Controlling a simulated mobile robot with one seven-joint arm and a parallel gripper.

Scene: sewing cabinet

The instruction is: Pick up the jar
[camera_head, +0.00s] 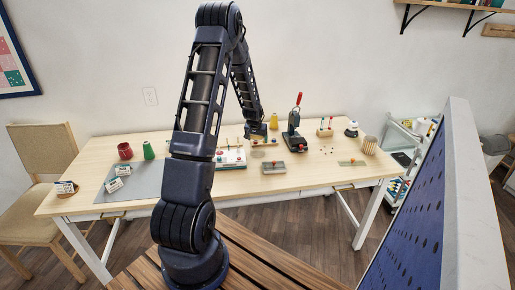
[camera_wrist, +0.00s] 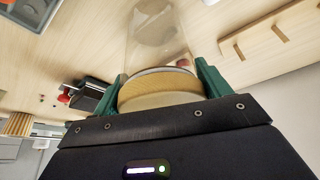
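The jar (camera_wrist: 155,33) is clear glass with a round tan lid (camera_wrist: 160,88). In the wrist view the lid is close to the camera and the glass body stretches away towards the wooden table. My gripper (camera_wrist: 160,78) has its two green fingers on opposite sides of the lid, with no gap visible, so it looks shut on the jar. Whether the jar's base touches the table cannot be told. In the head view my gripper (camera_head: 256,137) is low over the back middle of the table (camera_head: 220,182), and the jar is hard to make out.
A black press with a red handle (camera_head: 294,132) stands right of my gripper. A yellow cone (camera_head: 273,121) is behind, and a grey tray (camera_head: 274,168) is in front. A red cup (camera_head: 125,151) and green spool (camera_head: 148,151) stand left. The table's front strip is mostly clear.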

